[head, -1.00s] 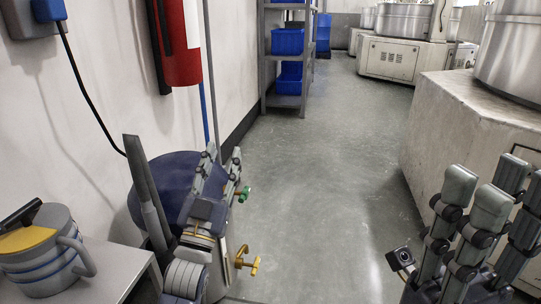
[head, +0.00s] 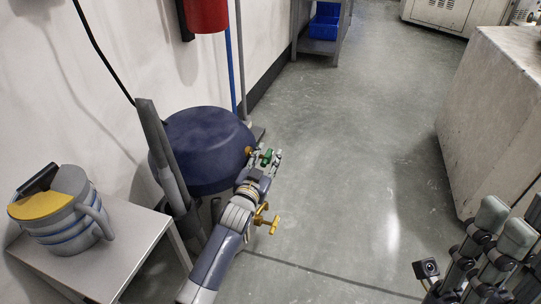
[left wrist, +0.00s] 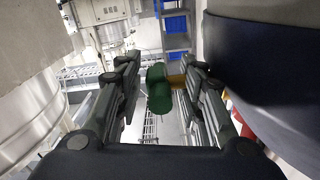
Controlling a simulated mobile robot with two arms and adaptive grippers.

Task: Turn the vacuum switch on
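The vacuum seems to be the dark blue rounded drum (head: 200,152) low against the left wall. A green knob (head: 266,157) sits by its right side, and a brass tap handle (head: 267,219) is nearer me. I cannot tell a separate switch. My left gripper (head: 272,161) is at the green knob. In the left wrist view, the green knob (left wrist: 158,90) lies between the open fingers, with gaps seeming to show on both sides; contact is not clear. The drum (left wrist: 265,75) fills the right of that view. My right gripper (head: 507,240) looks open and empty at the lower right.
A small grey table (head: 100,258) with a striped mug (head: 68,225) stands at the left. A red cylinder (head: 208,15) hangs on the wall. A shelf with a blue bin (head: 324,25) is behind. A pale machine block (head: 485,120) is right. The middle floor is clear.

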